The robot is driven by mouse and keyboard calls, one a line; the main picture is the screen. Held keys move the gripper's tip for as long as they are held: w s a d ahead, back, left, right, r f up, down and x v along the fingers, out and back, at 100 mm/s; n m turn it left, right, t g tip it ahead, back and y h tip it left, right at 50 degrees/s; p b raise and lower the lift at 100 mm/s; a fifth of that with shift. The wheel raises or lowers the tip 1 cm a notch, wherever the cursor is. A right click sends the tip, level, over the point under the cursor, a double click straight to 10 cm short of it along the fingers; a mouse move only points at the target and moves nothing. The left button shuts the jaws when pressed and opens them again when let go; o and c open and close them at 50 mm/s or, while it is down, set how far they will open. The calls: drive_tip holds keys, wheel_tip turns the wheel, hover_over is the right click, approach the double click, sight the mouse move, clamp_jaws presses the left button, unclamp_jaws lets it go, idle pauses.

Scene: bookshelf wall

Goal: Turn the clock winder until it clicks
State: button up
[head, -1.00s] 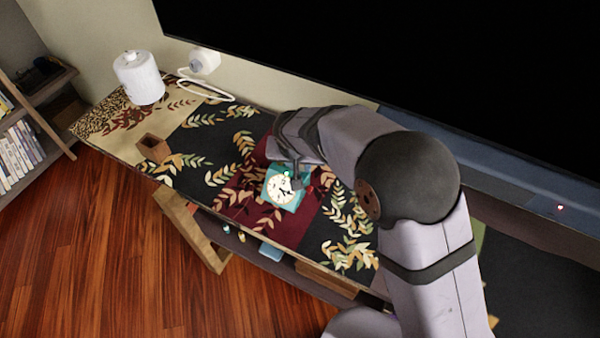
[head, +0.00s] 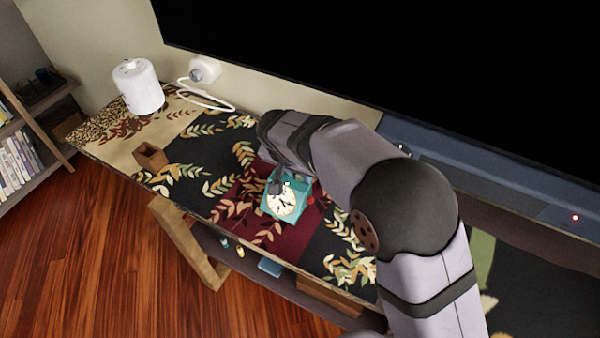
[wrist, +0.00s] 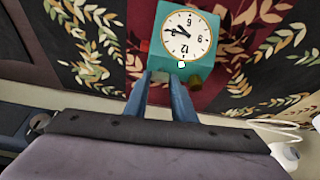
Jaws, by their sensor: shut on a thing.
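The clock (head: 284,203) is a teal block with a round white dial, on the dark red part of the patterned table cover. It also shows at the top of the wrist view (wrist: 186,36), dial upside down. My gripper (head: 275,186) is at the clock's back edge; in the wrist view its two blue fingers (wrist: 161,84) reach that edge. They are shut on a small pale part there, the clock winder (wrist: 160,77), mostly hidden between the fingertips. A white spot (wrist: 181,64) and an olive knob (wrist: 195,82) sit beside it. A red part (wrist: 144,46) is at the clock's side.
A brown open box (head: 150,156) and a white cylinder (head: 138,87) stand on the table's left part. A white corded object (head: 205,69) lies by the wall. A large black screen (head: 400,70) rises behind my arm. The cover left of the clock has free room.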

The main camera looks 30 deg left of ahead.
drive_tip(key=o, duration=1.1)
drive_tip(key=shift+c, duration=0.2)
drive_tip(key=v, duration=0.7)
drive_tip(key=shift+r+b, duration=0.25)
drive_tip(key=shift+b, duration=0.1)
